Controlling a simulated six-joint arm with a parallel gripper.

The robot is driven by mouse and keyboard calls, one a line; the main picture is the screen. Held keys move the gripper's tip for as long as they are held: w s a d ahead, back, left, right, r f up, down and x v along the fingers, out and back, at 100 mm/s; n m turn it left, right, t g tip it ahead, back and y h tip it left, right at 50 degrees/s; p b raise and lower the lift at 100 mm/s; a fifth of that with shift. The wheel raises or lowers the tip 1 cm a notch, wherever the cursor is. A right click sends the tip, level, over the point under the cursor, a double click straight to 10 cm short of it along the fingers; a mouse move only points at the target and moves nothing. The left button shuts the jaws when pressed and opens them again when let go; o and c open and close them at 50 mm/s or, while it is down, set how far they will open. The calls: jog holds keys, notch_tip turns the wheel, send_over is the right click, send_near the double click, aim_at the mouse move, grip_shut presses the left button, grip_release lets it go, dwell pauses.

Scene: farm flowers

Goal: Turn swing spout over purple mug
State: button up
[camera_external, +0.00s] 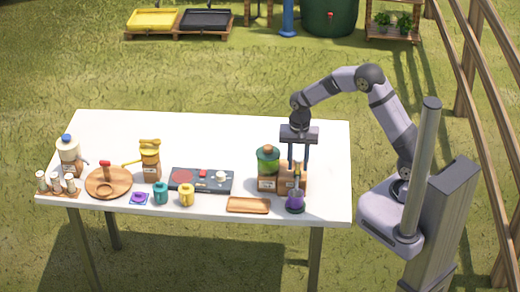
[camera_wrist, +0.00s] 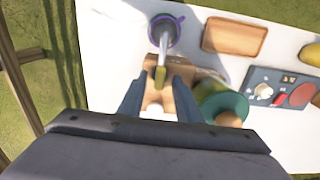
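The purple mug (camera_external: 295,203) stands at the table's front right, before a wooden block stand (camera_external: 285,188). In the wrist view the mug (camera_wrist: 177,36) shows a dark inside and purple rim. The grey swing spout (camera_wrist: 164,52) reaches from the stand toward the mug, and its end appears above the mug's opening. A yellow-green piece (camera_wrist: 160,76) sits at the spout's near end. My gripper (camera_external: 298,168) points down above the stand. In the wrist view my gripper (camera_wrist: 160,80) has its fingers apart, one on each side of the yellow-green piece, with visible gaps.
A green-lidded jar (camera_external: 268,160) stands close left of my gripper. A wooden tray (camera_external: 248,205) lies left of the mug. A dark panel with knobs (camera_external: 202,180), a yellow mug (camera_external: 187,195) and a teal mug (camera_external: 160,193) are farther left. The table's back (camera_external: 220,130) is clear.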

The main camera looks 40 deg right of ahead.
aim_at(298, 167)
jog(key=shift+r+b, duration=0.8)
jog(key=shift+r, duration=2.8)
jog(key=s+d+f+n, duration=0.2)
jog(key=s+d+n, duration=0.2)
jog(key=s, duration=0.6)
jog(key=s+d+f+n, duration=0.2)
jog(key=s+d+n, duration=0.2)
jog(key=s, duration=0.6)
jog(key=shift+d+n, duration=0.25)
jog(key=shift+n, duration=0.35)
